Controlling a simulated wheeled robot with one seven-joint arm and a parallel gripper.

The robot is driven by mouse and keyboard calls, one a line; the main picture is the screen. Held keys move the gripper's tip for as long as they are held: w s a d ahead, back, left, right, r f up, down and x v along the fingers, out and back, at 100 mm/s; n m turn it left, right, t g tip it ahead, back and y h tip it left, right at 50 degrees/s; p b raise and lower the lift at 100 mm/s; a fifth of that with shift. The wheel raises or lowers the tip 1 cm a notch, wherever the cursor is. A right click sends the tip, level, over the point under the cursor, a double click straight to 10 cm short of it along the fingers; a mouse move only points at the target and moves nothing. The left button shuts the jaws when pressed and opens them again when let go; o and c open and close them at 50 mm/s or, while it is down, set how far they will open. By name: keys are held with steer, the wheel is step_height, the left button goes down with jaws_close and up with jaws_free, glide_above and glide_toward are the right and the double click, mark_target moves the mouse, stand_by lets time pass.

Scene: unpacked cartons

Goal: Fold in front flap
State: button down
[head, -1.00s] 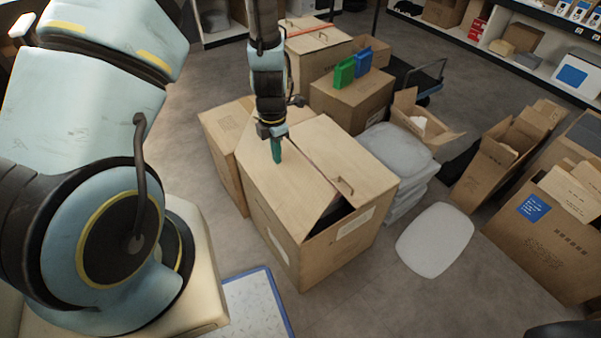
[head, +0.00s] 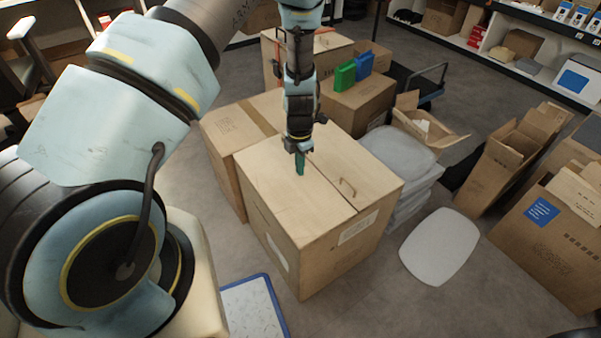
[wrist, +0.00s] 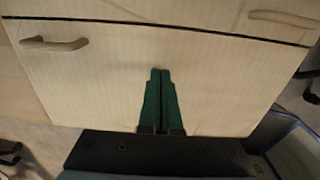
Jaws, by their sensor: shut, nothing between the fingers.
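A large cardboard box (head: 283,262) stands on the floor in the middle of the head view. Its front flap (head: 272,199) lies flat across the top, level with the other flap (head: 352,169), with a thin dark seam between them. My gripper (head: 300,172) points down over the front flap, with its green fingers shut and empty. In the wrist view the closed green fingertips (wrist: 160,72) lie over the pale flap surface (wrist: 215,80), short of the seam. I cannot tell whether the tips press on the flap.
Another carton (head: 222,150) stands close behind the box on the left. Open cartons (head: 545,240) are at the far right. A blue-edged mat (head: 255,305) lies in front.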

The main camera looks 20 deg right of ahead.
step_height(320, 180, up, 11)
steer(key=p, duration=0.8)
steer(key=shift+f+p, duration=0.15)
steer(key=shift+p, duration=0.15)
steer(key=w+a+r+m+p, duration=0.2)
steer(key=a+r+m, duration=0.3)
steer(key=a+r, duration=0.45)
steer(key=w+a+r+m+p, duration=0.1)
steer(key=a+r+m, duration=0.5)
steer(key=r, duration=0.7)
steer(key=s+a+r+m+p, duration=0.1)
steer(key=s+a+r+m, duration=0.2)
steer(key=a+r+m, duration=0.2)
steer(key=s+a+r+m+t+p, duration=0.1)
steer(key=s+a+r+m, duration=0.3)
steer(key=a, duration=0.6)
step_height(320, 180, up, 2)
steer(key=shift+s+r+m+t+p, duration=0.2)
steer(key=shift+m+t+p, duration=0.1)
steer(key=shift+m, duration=0.3)
